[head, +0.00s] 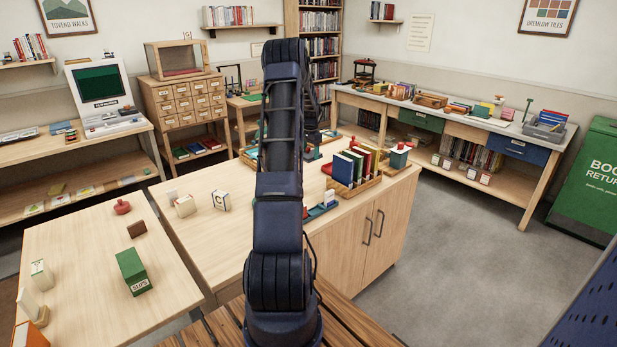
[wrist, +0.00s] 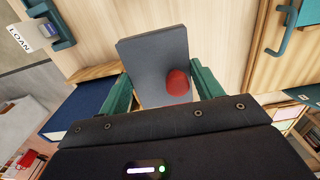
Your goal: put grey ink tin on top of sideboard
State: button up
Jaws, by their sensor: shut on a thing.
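My gripper (wrist: 162,82) is in the wrist view, with its green fingers shut on the two sides of the grey ink tin (wrist: 148,55). The tin has a flat grey face and a round red knob (wrist: 178,82). A wooden cabinet with two doors (head: 340,252), which looks like the sideboard, stands in the middle of the head view. Light wood lies behind the tin in the wrist view; whether the tin touches it, I cannot tell.
On the cabinet top are upright books (head: 352,168), a teal tin with a red knob (head: 399,156) and a small white block (head: 220,200). A front table (head: 85,255) holds a green box (head: 133,271). The grey floor (head: 440,250) at right is clear.

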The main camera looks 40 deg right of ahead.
aim_at(310, 182)
notch_tip(310, 182, down, 13)
jog(key=shift+r, duration=0.1)
dwell(0.5)
jog(key=o, duration=1.3)
notch_tip(310, 182, up, 12)
dwell(0.3)
